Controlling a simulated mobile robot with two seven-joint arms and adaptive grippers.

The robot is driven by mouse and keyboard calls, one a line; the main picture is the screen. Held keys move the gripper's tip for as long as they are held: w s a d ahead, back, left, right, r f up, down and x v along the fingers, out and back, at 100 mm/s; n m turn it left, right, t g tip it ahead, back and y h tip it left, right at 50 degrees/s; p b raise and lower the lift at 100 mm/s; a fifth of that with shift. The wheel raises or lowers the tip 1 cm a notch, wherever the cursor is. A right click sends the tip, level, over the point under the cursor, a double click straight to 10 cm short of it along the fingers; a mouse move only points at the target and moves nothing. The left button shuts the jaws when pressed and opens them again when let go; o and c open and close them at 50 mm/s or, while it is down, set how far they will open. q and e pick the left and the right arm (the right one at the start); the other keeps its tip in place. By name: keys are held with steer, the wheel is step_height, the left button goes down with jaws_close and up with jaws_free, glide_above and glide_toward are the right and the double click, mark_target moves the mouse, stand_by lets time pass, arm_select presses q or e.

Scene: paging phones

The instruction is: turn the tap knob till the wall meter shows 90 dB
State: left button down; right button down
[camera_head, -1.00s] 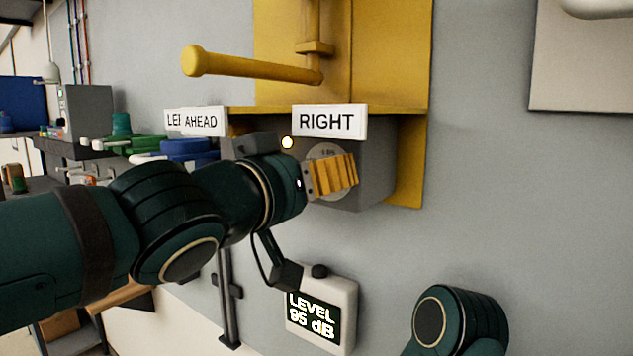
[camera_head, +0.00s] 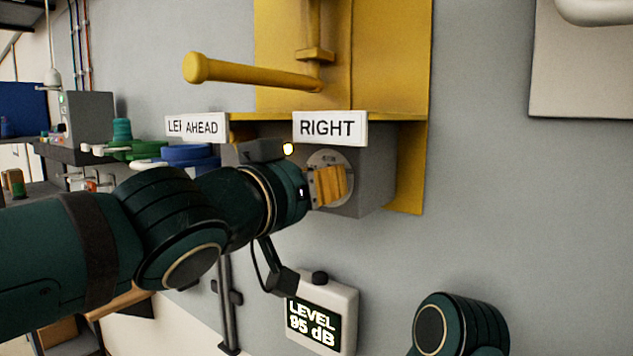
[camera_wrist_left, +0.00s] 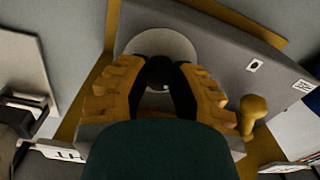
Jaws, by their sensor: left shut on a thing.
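The tap knob (camera_wrist_left: 160,72) shows in the left wrist view as a small dark round piece in front of a pale disc (camera_wrist_left: 168,45). My left gripper (camera_wrist_left: 160,88) has its yellow ribbed fingers on both sides of it and is shut on it. In the head view the left gripper (camera_head: 330,186) is at the front of the grey box under the RIGHT sign, and its fingers hide the knob. The wall meter (camera_head: 320,316) reads LEVEL 95 dB. My right gripper is out of view; only a part of that arm shows at the lower right.
A yellow bracket with a long yellow bar (camera_head: 250,72) sticks out above the grey box (camera_head: 372,178). The RIGHT sign (camera_head: 330,128) hangs just above my gripper. Blue and green valve-like parts (camera_head: 188,154) are to the left.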

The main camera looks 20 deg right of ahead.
arm_select(q)
steer(key=m, duration=1)
steer(key=shift+m+b, duration=0.3)
steer(key=shift+m, duration=0.1)
stand_by(0.4)
steer(key=c, duration=0.7)
jaws_free()
steer(key=shift+c, duration=0.2)
steer(key=shift+a, duration=0.1)
steer(key=v, duration=1.2)
steer(key=shift+f, duration=0.2)
steer(key=shift+w+f, duration=0.1)
